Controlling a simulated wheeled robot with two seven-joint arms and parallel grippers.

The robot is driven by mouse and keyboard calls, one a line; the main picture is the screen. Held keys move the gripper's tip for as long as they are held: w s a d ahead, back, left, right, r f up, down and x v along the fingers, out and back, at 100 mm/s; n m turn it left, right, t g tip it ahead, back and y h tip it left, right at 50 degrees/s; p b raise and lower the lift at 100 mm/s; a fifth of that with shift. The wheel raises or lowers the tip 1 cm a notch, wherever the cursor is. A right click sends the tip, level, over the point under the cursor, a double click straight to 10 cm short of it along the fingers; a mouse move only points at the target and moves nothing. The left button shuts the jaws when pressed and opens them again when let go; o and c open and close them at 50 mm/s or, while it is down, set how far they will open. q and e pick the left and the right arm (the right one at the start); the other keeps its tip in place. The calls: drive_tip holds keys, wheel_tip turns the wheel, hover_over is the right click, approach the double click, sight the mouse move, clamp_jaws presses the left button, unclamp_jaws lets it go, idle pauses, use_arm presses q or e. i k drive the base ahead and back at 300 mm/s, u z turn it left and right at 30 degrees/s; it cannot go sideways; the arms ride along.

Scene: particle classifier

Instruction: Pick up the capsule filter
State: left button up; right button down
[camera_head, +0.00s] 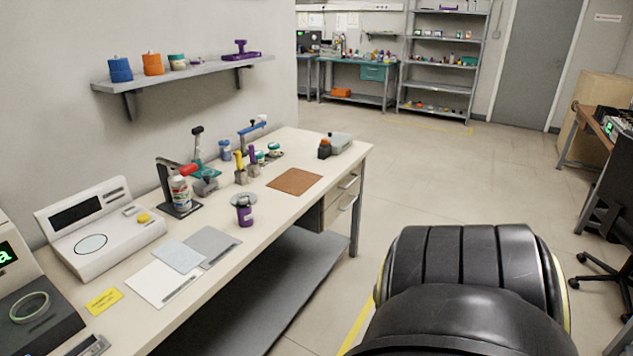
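No object is clearly recognisable as the capsule filter; I cannot tell which small item it is. A purple cup-like item with a wide grey top (244,211) stands upright near the front edge of the workbench (222,262). Neither of my grippers shows in this view.
A white instrument (100,232), paper sheets (165,280) and a brown mat (295,181) lie along the bench. Several small tools stand at its back. A metal rack (440,62) and another bench (358,72) are far off. The floor between is mostly clear.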

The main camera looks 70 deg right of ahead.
sight(244, 212)
drive_tip(key=z, duration=1.05)
drive_tip(key=k, duration=0.2)
drive_tip(key=z, duration=1.55)
drive_tip(key=i, duration=1.45)
drive_tip(key=u, duration=1.1)
drive_tip(key=i, duration=0.7)
drive_tip(key=u, duration=0.65)
